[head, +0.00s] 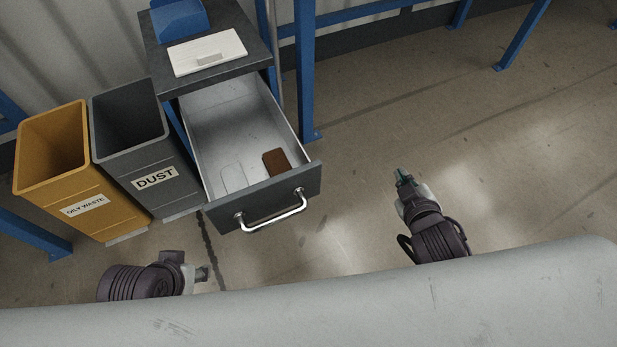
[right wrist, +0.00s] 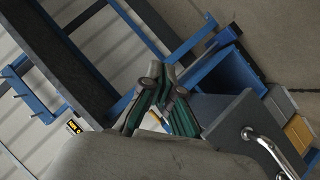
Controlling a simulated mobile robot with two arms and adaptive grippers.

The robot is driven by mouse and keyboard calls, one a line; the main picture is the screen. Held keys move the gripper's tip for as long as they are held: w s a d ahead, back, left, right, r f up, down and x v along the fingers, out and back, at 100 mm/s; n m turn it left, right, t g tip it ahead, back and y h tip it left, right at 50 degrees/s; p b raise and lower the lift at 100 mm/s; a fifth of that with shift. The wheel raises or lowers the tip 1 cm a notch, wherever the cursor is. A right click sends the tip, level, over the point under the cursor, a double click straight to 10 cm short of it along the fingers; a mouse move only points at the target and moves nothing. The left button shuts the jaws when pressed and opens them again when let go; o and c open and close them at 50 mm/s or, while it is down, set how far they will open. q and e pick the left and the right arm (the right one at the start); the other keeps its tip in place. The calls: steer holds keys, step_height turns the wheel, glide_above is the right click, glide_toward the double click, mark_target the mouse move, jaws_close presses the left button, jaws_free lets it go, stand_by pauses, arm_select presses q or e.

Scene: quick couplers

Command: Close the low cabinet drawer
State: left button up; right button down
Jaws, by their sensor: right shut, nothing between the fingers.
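The low cabinet drawer (head: 236,149) stands pulled out in the head view, with a grey front (head: 282,196) and a silver bar handle (head: 271,214). A brown block (head: 276,162) lies inside it. My right gripper (head: 402,175) is shut and empty, to the right of the drawer front and apart from it. In the right wrist view its green fingers (right wrist: 164,104) show near the drawer front (right wrist: 235,125) and handle (right wrist: 270,150). My left gripper (head: 203,272) is at the lower left, below the drawer front; its fingers are too unclear to judge.
A grey DUST bin (head: 150,160) and a yellow OILY WASTE bin (head: 62,190) stand left of the drawer. Floor (head: 520,160) at right is clear. A blue post (head: 306,80) stands behind.

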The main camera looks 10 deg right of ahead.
step_height(320, 180, up, 2)
steer(key=w+n+t+y, duration=0.2)
steer(key=w+n+t, duration=0.1)
steer(key=n, duration=0.1)
steer(key=n+g+y, duration=0.7)
steer(key=n+y, duration=0.8)
steer(key=n, duration=0.5)
glide_toward(293, 177)
steer(key=x, duration=0.3)
steer(key=b+x, duration=0.1)
steer(key=x, duration=0.1)
steer(key=shift+a, duration=0.5)
arm_select(q)
steer(key=t+h, duration=0.1)
steer(key=t, duration=0.3)
glide_toward(209, 218)
steer(key=shift+x, duration=2.2)
arm_select(e)
steer(key=shift+w+a, duration=0.1)
steer(key=shift+w, duration=0.2)
arm_select(q)
steer(key=shift+b, duration=0.3)
arm_select(e)
steer(key=shift+w, duration=0.1)
